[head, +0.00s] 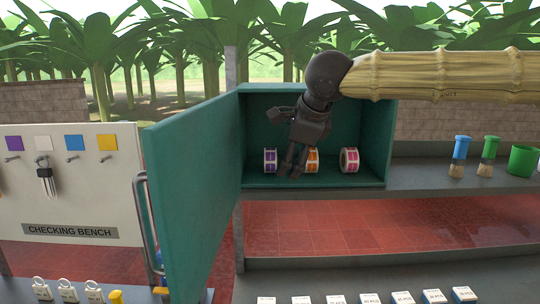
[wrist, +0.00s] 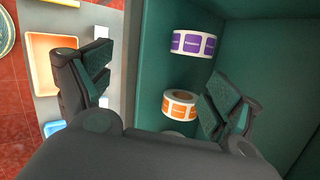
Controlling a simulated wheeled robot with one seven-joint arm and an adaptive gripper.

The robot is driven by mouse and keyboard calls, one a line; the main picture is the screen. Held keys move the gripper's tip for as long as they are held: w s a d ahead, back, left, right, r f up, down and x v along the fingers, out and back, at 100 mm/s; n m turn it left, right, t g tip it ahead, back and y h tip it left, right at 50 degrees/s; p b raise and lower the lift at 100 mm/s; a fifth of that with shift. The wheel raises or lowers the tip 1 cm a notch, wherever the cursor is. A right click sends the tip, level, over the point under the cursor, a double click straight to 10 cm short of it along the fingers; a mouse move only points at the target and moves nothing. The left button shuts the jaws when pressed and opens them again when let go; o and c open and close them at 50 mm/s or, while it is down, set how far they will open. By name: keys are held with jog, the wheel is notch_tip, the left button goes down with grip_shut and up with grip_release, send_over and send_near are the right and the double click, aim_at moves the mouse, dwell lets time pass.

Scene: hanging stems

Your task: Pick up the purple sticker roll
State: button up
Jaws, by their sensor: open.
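The purple sticker roll (head: 270,161) stands on the floor of the open green cabinet (head: 391,146), at the left of a row of rolls. In the wrist view the purple roll (wrist: 193,43) is near the top, ahead of the fingers and not between them. My gripper (head: 291,172) is open and empty, pointing down in front of the cabinet, between the purple roll and the orange roll (head: 313,160). In the wrist view my gripper (wrist: 158,70) has its fingers wide apart, and the right finger is close to the orange roll (wrist: 180,105).
A pink roll (head: 349,160) stands at the right in the cabinet. The cabinet's green door (head: 195,180) is swung open to the left, with a metal handle. Blue and green brushes (head: 460,148) and a green cup (head: 522,160) stand on the shelf to the right.

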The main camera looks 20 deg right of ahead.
aim_at(273, 153)
jog(key=w+p, duration=0.1)
jog(key=w, duration=0.1)
jog(key=w+p, duration=0.1)
jog(key=w, duration=0.1)
jog(key=w+a+p, duration=0.1)
jog(key=w, duration=0.1)
jog(key=shift+r, duration=0.1)
jog(key=shift+w, duration=0.6)
jog(key=shift+p+x, duration=1.15)
jog(key=shift+x, duration=1.5)
jog(key=shift+s, duration=0.2)
jog(key=shift+c, duration=0.7)
jog(key=c, duration=1)
